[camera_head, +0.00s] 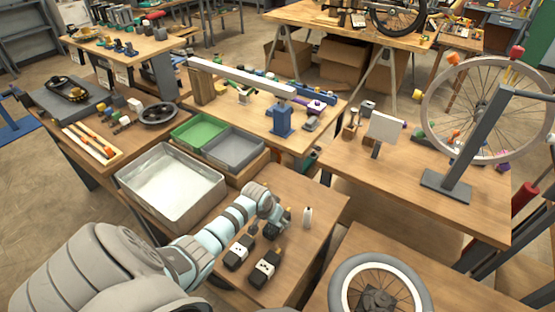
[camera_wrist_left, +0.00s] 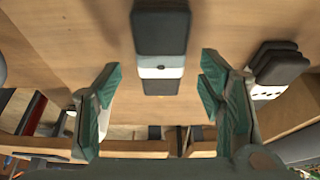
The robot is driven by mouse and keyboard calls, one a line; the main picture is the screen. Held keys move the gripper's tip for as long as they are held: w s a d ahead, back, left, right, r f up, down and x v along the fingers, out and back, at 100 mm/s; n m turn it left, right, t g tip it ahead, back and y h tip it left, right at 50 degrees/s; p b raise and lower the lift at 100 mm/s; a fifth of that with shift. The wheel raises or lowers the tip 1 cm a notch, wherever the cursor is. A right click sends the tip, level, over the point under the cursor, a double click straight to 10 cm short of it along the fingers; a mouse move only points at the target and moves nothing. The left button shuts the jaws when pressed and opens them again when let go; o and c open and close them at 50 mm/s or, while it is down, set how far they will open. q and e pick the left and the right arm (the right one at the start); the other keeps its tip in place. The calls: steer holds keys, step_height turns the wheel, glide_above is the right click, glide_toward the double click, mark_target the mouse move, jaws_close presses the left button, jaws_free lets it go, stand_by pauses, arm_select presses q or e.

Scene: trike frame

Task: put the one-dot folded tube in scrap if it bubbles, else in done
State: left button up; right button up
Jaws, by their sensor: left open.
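My left gripper (camera_head: 277,222) is over the small front table in the head view. Its green fingers are open and apart in the left wrist view (camera_wrist_left: 160,95). In the head view, two black-and-white folded tubes (camera_head: 237,253) (camera_head: 265,268) lie near the table's front. A metal basin (camera_head: 125,180) with a pale interior stands at left.
A green bin (camera_head: 197,129) and a grey bin (camera_head: 234,148) sit side by side behind the basin. A wheel with a pale rim (camera_head: 345,283) lies at the front right.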

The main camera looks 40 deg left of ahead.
arm_select(q)
steer(key=shift+x, duration=0.9)
steer(key=shift+f, duration=0.3)
steer(key=c, duration=1.4)
steer(key=shift+c, duration=0.2)
steer(key=shift+r, duration=0.2)
